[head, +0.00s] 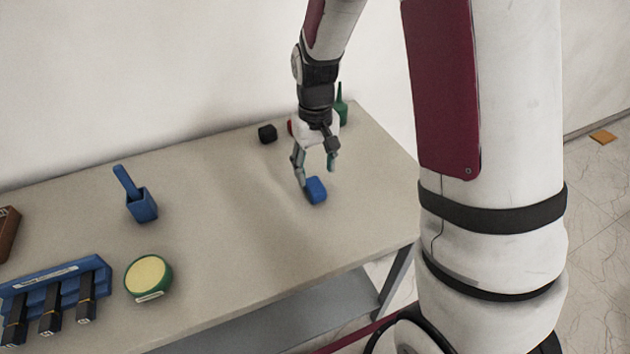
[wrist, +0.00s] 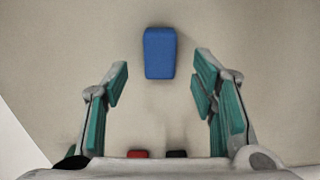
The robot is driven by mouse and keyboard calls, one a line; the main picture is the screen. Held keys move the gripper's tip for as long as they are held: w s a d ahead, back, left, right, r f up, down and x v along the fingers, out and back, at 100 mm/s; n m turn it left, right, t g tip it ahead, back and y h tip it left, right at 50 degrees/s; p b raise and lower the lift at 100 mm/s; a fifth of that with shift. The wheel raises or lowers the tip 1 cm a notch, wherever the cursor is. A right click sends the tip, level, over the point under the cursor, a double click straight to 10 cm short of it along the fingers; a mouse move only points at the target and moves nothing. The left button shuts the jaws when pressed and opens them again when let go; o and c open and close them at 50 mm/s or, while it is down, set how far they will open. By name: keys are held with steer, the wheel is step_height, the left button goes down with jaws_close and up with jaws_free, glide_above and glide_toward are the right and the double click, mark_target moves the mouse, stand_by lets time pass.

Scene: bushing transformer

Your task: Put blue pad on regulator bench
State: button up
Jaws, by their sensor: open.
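The blue pad (head: 316,190) is a small rounded block lying on the beige bench top (head: 230,250), toward its right end. In the wrist view the blue pad (wrist: 160,53) lies ahead of the fingertips, centred between the two finger lines. My gripper (head: 316,168) is open and points down just above and behind the pad, with nothing between its fingers. The wrist view shows my gripper's (wrist: 160,75) teal finger pads spread apart on either side. I cannot tell from the pictures whether this bench is the regulator bench.
A black block (head: 267,133), a partly hidden red block (head: 290,127) and a green bottle (head: 341,105) stand near the back edge. A blue holder (head: 142,206), a green dish with yellow top (head: 149,277) and a blue rack (head: 50,285) are at left. The bench middle is clear.

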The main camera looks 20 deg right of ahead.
mark_target(315, 186)
steer(key=s+a+r+t, duration=0.1)
steer(key=s+r, duration=0.4)
steer(key=r, duration=0.4)
steer(key=s+a+r+t, duration=0.1)
steer(key=s+r+t, duration=0.1)
steer(key=s+r, duration=0.5)
steer(key=s+r+t, duration=0.2)
steer(key=s+r, duration=0.3)
steer(key=s, duration=0.4)
steer(key=shift+s+a+r, duration=0.15)
steer(key=shift+a+r, duration=0.05)
steer(key=shift+a, duration=0.2)
steer(key=shift+c, duration=0.4)
